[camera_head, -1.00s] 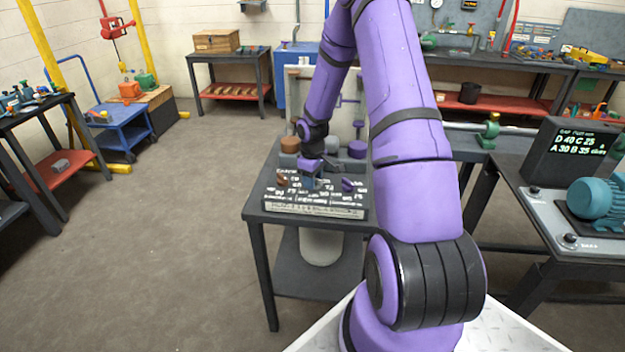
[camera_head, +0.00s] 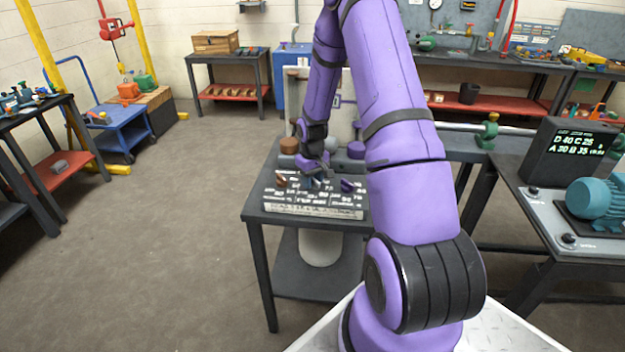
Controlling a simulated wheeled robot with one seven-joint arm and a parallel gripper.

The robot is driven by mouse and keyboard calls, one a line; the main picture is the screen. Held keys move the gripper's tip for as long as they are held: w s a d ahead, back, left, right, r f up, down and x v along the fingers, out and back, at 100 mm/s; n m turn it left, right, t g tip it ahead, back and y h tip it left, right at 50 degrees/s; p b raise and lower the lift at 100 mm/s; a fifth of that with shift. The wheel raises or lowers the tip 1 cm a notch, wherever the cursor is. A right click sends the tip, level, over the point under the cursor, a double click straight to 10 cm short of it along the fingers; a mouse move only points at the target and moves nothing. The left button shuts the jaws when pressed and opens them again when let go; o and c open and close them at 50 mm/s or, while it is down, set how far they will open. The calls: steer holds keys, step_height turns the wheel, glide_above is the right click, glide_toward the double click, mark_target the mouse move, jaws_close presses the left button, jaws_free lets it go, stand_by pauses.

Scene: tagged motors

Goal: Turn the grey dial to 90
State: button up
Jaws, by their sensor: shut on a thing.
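A panel (camera_head: 315,213) with white printed markings lies on the small dark table. It carries a brown dial (camera_head: 281,181) on the left and a purple dial (camera_head: 347,185) on the right. My gripper (camera_head: 317,182) reaches down from behind onto the middle dial position, between these two. It is shut on the grey dial there, which the fingers almost wholly hide. The dial's pointer and the numbers around it are too small and covered to read.
Behind the panel stand a brown round knob (camera_head: 289,145) and a purple one (camera_head: 356,149), close to my wrist. A dark display (camera_head: 569,152) with green and white text and a teal motor (camera_head: 597,199) are at the right.

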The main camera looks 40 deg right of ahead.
steer(key=o, duration=0.8)
steer(key=shift+o, duration=0.2)
steer(key=shift+r, duration=0.1)
step_height(320, 180, up, 11)
steer(key=shift+f, duration=0.2)
step_height(320, 180, up, 13)
steer(key=t, duration=0.1)
glide_above(313, 178)
steer(key=s+a, duration=0.3)
steer(key=a, duration=0.5)
steer(key=s+a+r+t+h, duration=0.1)
steer(key=s+a+r, duration=0.45)
steer(key=r, duration=0.25)
steer(key=s+a+r+t, duration=0.1)
steer(key=s+a+r, duration=0.1)
steer(key=s, duration=0.4)
steer(key=s+a+r+t, duration=0.1)
steer(key=s+a+r, duration=0.2)
steer(key=s+a, duration=0.2)
steer(key=s+a+r+n+t+y, duration=0.1)
steer(key=s+a+r, duration=0.2)
steer(key=s, duration=0.4)
steer(key=shift+s+a, duration=0.3)
steer(key=shift+s, duration=0.1)
